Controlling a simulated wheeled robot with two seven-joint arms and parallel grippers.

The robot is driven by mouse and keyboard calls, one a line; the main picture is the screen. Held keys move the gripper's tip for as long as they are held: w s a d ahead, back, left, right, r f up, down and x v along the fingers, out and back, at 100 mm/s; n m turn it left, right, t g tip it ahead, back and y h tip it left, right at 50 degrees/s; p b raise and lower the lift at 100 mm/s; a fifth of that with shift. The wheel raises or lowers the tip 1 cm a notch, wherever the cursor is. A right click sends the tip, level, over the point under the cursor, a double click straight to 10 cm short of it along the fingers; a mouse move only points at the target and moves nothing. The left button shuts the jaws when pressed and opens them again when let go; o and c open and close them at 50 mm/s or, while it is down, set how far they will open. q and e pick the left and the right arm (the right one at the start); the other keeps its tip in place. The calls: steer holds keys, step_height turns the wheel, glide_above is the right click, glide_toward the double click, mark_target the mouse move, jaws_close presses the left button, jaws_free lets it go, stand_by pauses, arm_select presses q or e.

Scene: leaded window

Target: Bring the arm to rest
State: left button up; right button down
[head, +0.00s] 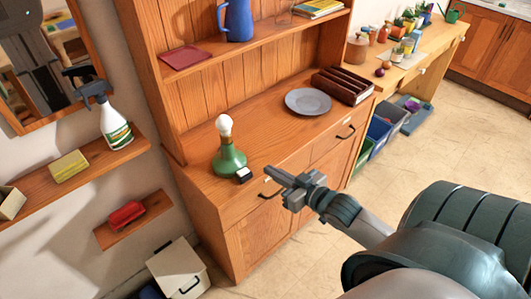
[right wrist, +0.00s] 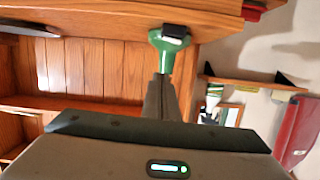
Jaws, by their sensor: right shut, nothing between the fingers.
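My right gripper (head: 271,172) is in front of the wooden dresser, with its fingers together and nothing between them. In the right wrist view the shut fingers (right wrist: 160,82) point toward the green lamp base (right wrist: 163,54), which they partly overlap. In the head view the green lamp (head: 230,160) with a white bulb stands upright on the dresser top, left of my fingertips. A small black-and-white block (head: 243,175) is at its foot. My right arm comes in from the lower right. My left gripper is not in view.
The dresser (head: 265,125) also holds a grey plate (head: 308,101), brown binders (head: 342,86) and a blue jug (head: 237,20). Wall shelves at left carry a spray bottle (head: 115,125), a yellow sponge (head: 69,165) and a red item (head: 126,214). Open floor (head: 430,140) lies right.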

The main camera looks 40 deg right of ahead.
steer(key=shift+s+r, duration=0.1)
steer(key=shift+s, duration=0.25)
stand_by(0.4)
steer(key=s+d+f+g+h+b, duration=0.15)
steer(key=s+f, duration=0.25)
steer(key=f, duration=0.9)
steer(key=s+f+m+g+b, duration=0.1)
steer(key=s+f+g, duration=0.2)
steer(key=f, duration=1)
steer(key=s+f+g+h+b, duration=0.15)
steer(key=s+f, duration=0.25)
steer(key=f, duration=1)
steer(key=s+a+f+n+g+y, duration=0.1)
steer(key=s+a+f+g, duration=0.15)
steer(key=s+f, duration=0.45)
steer(key=s+a+f+g, duration=0.25)
steer(key=s+f, duration=0.35)
steer(key=f, duration=0.3)
steer(key=s+a+f+n+g+b, duration=0.1)
steer(key=s+a+f, duration=0.3)
steer(key=s, duration=0.5)
steer(key=s+a+f+g+b, duration=0.1)
steer(key=s+a+f, duration=0.3)
steer(key=s, duration=0.5)
steer(key=shift+a+f+n+g+y, duration=0.35)
steer(key=shift+f+g, duration=0.25)
steer(key=shift+f, duration=0.25)
steer(key=shift+w, duration=0.1)
